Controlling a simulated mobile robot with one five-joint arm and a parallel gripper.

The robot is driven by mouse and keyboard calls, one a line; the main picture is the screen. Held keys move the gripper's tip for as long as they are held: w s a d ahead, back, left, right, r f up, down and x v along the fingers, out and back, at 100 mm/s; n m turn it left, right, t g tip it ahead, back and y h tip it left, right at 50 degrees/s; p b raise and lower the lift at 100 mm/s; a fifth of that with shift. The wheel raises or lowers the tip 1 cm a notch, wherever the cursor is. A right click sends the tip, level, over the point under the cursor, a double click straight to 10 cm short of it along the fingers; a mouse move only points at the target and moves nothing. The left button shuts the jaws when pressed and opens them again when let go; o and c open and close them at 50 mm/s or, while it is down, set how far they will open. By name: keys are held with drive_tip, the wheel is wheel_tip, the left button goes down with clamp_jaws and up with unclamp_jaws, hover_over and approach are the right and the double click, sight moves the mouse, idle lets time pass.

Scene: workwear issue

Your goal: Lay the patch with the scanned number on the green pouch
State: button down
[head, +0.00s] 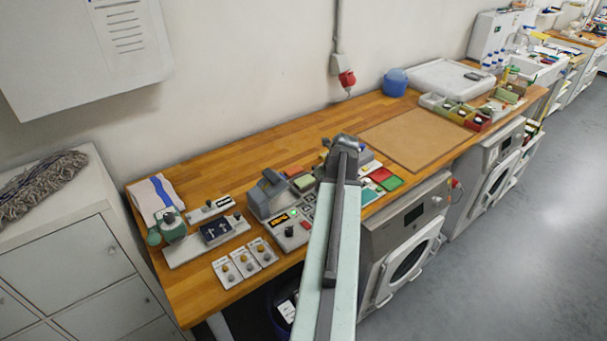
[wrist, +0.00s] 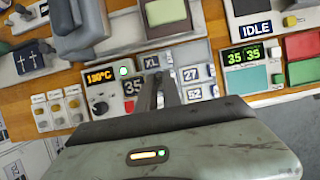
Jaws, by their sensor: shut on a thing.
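My gripper (wrist: 163,84) is shut low over the tray of number patches (wrist: 212,52). A dark patch marked 35 (wrist: 132,88) is at its fingertips; the fingers hide part of it. Patches marked XL (wrist: 152,62), 27 (wrist: 190,74) and 52 (wrist: 194,93) lie around the fingers. A display (wrist: 245,56) at the right reads 35 35. In the head view my arm hides most of the tray and the fingertips.
A grey press (wrist: 80,30) with a 180°C display (wrist: 101,77) stands left of the tray. At the right lie a red piece (wrist: 303,45) and a brighter green piece (wrist: 303,73). A bare brown board (head: 415,138) gives free room further right on the wooden bench.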

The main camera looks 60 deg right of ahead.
drive_tip(key=w+d, duration=0.3)
drive_tip(key=d, duration=0.1)
drive_tip(key=w+d+f+b, duration=0.1)
drive_tip(key=w+d, duration=0.6)
drive_tip(key=d, duration=0.1)
drive_tip(key=shift+w+f+b, duration=0.2)
drive_tip(key=shift+f+b, duration=0.1)
wheel_tip(320, 180, down, 4)
drive_tip(key=b, duration=0.4)
drive_tip(key=shift+d, duration=0.15)
drive_tip(key=shift+r, duration=0.25)
drive_tip(key=shift+f, duration=0.2)
drive_tip(key=c, duration=1.5)
unclamp_jaws()
